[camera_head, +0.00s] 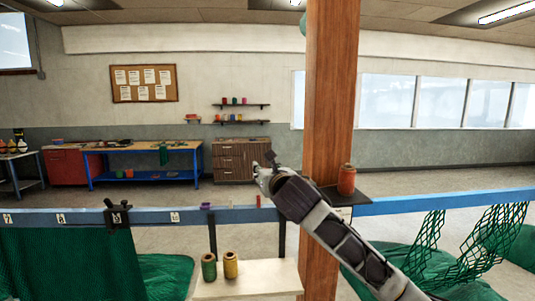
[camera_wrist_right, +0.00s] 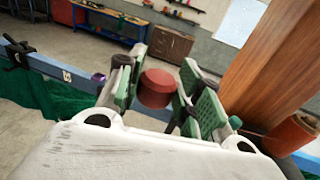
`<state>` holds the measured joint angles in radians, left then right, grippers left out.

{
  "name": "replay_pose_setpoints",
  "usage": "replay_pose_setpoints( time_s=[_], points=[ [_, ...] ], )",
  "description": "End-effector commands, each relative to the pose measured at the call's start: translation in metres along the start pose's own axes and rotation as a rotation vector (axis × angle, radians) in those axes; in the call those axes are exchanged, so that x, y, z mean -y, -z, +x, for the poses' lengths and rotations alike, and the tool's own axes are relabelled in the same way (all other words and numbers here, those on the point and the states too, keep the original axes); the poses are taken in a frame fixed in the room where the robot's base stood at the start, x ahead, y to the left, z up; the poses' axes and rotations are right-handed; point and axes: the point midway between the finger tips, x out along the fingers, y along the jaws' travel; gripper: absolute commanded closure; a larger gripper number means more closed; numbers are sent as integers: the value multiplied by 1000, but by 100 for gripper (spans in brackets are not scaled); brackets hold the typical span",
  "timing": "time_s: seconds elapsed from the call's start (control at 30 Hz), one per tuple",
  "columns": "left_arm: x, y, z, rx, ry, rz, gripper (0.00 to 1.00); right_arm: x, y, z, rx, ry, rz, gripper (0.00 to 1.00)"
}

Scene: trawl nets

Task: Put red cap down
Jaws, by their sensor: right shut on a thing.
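My right gripper (camera_head: 266,172) reaches in from the lower right in the head view, above the blue beam. In the right wrist view its green-padded fingers (camera_wrist_right: 160,94) are shut on the red cap (camera_wrist_right: 156,85), a short dull red cylinder. The cap is held up above the floor and in front of the blue beam's far side. My left gripper is not in view.
A wooden post (camera_head: 332,90) stands right of my gripper, beside an orange spool (camera_head: 347,180). Green (camera_head: 209,267) and yellow (camera_head: 230,265) spools stand below. Green netting (camera_head: 65,265) hangs left.

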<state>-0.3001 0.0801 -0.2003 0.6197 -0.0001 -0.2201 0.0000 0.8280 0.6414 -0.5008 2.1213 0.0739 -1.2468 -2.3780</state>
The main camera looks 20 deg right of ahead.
Motion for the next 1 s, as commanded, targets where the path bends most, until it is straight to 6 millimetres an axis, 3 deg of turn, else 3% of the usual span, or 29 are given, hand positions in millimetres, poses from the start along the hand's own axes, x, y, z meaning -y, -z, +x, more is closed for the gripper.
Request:
replay_pose_setpoints(
  time_s=[0.1,1.0],
  points=[
    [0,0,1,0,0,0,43,-2,25,1,-4,-11,-2,82],
    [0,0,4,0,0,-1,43,-9,179,-13,-3,-52,-2,82]
  ],
)
